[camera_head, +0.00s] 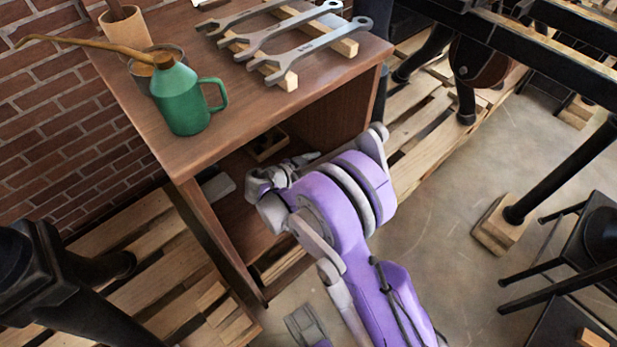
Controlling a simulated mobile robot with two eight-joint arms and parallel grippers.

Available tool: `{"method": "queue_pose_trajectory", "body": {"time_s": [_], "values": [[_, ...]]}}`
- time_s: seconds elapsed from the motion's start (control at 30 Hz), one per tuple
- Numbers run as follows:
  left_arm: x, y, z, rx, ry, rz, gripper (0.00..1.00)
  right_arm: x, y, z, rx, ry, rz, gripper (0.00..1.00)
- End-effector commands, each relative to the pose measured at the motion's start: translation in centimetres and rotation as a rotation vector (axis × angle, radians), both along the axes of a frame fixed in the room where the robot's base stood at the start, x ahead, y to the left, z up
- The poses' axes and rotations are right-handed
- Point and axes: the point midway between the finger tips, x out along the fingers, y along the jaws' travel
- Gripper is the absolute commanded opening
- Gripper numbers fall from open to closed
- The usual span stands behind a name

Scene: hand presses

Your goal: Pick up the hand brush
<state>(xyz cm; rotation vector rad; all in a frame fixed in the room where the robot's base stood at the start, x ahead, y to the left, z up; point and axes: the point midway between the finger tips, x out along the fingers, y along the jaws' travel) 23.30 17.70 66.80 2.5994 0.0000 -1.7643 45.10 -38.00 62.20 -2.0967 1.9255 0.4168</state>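No hand brush can be clearly made out. A small wooden item with a dark inside (267,147) lies at the back of the open shelf under the cabinet top, too small and shaded to name. My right arm comes up from the bottom right, and its gripper (268,180) is at the front of the shelf opening, below the top. The wrist and purple links hide part of the shelf. The fingers are not clear enough to show whether they are open or hold anything. My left gripper is not in view.
The wooden cabinet (185,135) carries a green oil can (186,98), cups and several large wrenches (318,48) on wooden strips. A light grey block (217,187) lies at the shelf's left. Black machine frames stand left and right. Floor at right centre (450,215) is clear.

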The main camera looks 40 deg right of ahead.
Motion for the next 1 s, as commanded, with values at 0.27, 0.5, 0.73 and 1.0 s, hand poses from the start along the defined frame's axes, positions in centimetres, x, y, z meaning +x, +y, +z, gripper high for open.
{"method": "queue_pose_trajectory", "body": {"time_s": [0.27,0.5,0.73,1.0], "values": [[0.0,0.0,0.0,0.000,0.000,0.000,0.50,0.0,0.0,0.1,0.000,0.000,0.000,0.00],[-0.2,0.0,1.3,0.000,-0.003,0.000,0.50,-0.1,0.0,3.4,0.000,0.000,0.001,0.00],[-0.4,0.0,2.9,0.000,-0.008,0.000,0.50,-0.1,0.0,8.0,0.000,0.000,0.000,0.00],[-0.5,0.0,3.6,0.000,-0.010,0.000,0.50,0.0,0.0,10.1,0.000,0.001,0.000,0.00]]}}
